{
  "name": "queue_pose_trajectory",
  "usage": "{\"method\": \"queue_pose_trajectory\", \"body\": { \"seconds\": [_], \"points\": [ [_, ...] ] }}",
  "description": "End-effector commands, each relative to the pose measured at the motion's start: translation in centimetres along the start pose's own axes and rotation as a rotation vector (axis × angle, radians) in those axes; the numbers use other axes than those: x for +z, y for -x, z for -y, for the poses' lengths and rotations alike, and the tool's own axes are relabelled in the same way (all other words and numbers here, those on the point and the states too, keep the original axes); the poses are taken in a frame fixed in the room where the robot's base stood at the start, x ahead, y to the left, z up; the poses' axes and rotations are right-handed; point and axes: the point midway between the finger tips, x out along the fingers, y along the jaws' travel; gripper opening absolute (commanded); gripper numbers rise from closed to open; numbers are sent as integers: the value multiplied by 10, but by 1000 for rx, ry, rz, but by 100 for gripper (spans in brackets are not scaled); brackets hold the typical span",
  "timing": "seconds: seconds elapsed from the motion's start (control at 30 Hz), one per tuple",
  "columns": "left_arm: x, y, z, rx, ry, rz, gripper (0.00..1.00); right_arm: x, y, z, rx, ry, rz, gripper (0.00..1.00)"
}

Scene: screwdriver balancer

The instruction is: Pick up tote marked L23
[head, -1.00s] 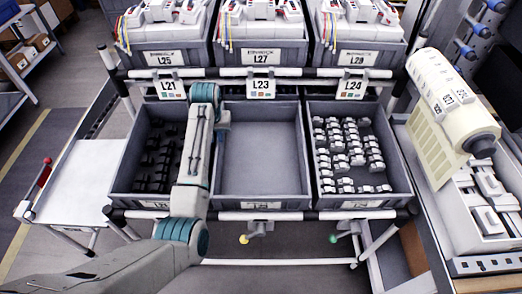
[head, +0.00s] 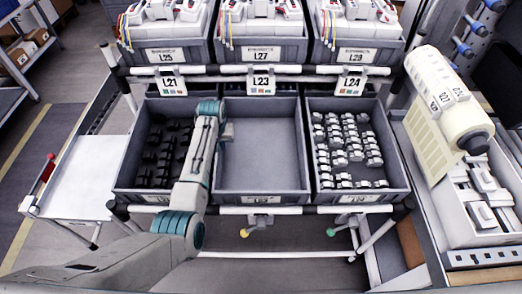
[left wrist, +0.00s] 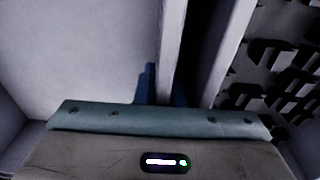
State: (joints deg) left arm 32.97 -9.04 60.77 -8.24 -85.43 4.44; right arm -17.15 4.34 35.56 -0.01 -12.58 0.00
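The tote marked L23 (head: 262,190) is the middle grey tote on the shelf, open on top and empty. Its white tag (head: 261,82) hangs from the rail above its far edge. My left gripper (head: 223,130) reaches down at the tote's left wall, with its fingers mostly hidden in the head view. In the left wrist view the blue fingertips (left wrist: 162,92) are on either side of that wall (left wrist: 178,40), one inside the tote and one in the gap beside it. Whether they press on the wall I cannot tell. My right gripper is out of view.
Tote L21 (head: 135,188) with black parts stands close on the left, tote L24 (head: 400,190) with white parts close on the right. Full totes sit on the shelf above. A white side table (head: 85,180) is at left; a cream roll (head: 465,120) is at right.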

Motion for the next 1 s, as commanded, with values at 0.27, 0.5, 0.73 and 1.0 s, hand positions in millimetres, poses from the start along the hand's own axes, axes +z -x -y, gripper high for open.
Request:
{"method": "queue_pose_trajectory", "body": {
  "seconds": [0.27, 0.5, 0.73, 1.0],
  "points": [
    [0, 0, 0, 0, 0, 1, 0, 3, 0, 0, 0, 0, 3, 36],
    [0, 0, 0, 0, 0, 1, 0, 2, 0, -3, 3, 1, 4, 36],
    [0, 0, 0, 0, 0, 1, 0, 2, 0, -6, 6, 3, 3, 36],
    [0, 0, 0, 0, 0, 2, 0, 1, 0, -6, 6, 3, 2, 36]
  ]
}}
